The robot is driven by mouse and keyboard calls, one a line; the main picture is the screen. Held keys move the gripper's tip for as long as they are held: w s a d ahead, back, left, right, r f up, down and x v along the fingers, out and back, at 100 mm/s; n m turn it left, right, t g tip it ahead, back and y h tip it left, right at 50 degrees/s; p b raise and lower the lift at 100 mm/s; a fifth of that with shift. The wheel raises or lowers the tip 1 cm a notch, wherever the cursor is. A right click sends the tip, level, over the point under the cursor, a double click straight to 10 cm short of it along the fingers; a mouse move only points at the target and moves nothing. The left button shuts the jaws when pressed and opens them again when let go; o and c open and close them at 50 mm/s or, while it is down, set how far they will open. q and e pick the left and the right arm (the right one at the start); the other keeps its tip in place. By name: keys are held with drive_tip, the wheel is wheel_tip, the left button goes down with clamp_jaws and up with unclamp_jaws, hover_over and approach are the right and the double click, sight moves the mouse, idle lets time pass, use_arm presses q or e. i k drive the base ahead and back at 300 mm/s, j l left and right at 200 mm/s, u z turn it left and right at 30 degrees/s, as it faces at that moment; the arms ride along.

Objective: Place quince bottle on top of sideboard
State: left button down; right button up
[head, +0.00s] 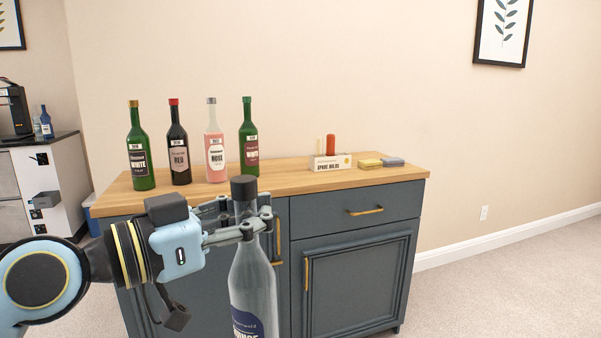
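The quince bottle (253,285) is clear glass with a black cap and a dark blue label, partly cut off by the bottom edge of the head view. My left gripper (255,222) is shut around its neck, just below the cap. The bottle is upright in front of the sideboard (355,240), and its cap overlaps the front edge of the top in the picture. The sideboard is blue-grey with a light wooden top (290,180). My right gripper is not in view.
Several bottles, including a green one (141,160) and a pink one (215,150), stand on the top's left half. A box labelled spare bulbs (330,163) and sponges (370,164) sit at the back right. Bare wood lies along the front right.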

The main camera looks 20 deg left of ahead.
sight(291, 172)
drive_tip(key=i+l+u, duration=0.2)
drive_tip(key=i, duration=0.3)
drive_tip(key=i+l+u, duration=0.2)
drive_tip(key=i, duration=0.3)
drive_tip(key=i+l+u, duration=0.2)
drive_tip(key=i+l, duration=0.25)
